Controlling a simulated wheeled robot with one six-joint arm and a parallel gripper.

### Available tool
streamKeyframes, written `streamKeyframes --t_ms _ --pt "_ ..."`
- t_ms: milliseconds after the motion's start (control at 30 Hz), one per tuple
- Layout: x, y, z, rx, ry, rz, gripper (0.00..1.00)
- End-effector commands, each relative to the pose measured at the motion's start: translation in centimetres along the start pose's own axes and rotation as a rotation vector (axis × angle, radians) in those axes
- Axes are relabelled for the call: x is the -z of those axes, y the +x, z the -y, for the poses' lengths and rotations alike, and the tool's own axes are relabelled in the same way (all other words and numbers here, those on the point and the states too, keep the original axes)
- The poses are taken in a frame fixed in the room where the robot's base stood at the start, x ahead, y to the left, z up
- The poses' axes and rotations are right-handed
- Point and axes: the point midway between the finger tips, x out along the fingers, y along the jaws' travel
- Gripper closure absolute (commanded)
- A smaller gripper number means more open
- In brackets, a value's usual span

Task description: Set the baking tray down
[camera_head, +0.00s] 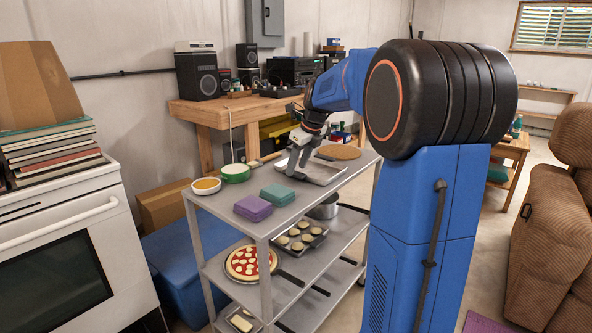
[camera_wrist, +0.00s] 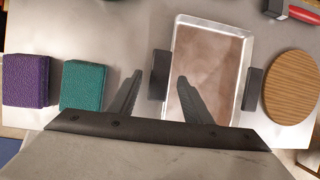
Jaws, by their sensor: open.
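The baking tray (camera_head: 323,172) is a shallow, light metal tray with a brownish inside. It lies on the top shelf of the grey cart (camera_head: 290,219). In the wrist view the tray (camera_wrist: 211,68) has a dark handle on each side. My gripper (camera_wrist: 160,75) is open, with one finger on either side of the left handle; one finger overlaps the tray's inside in the picture. I cannot tell whether the fingers touch the handle. In the head view my gripper (camera_head: 294,169) is over the tray's left side, and my arm hides part of it.
A purple box (camera_head: 253,208) and a teal box (camera_head: 277,195) sit left of the tray. A round wooden board (camera_wrist: 291,87) is close to its right. Lower shelves hold food and a pot.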

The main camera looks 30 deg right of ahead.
Motion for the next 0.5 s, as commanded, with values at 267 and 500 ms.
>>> streamKeyframes --t_ms 267,500 --pt "0.0 -5.6 0.1 0.003 0.001 0.002 0.55" --pt "0.0 -8.7 0.0 0.001 0.0 0.001 0.55"
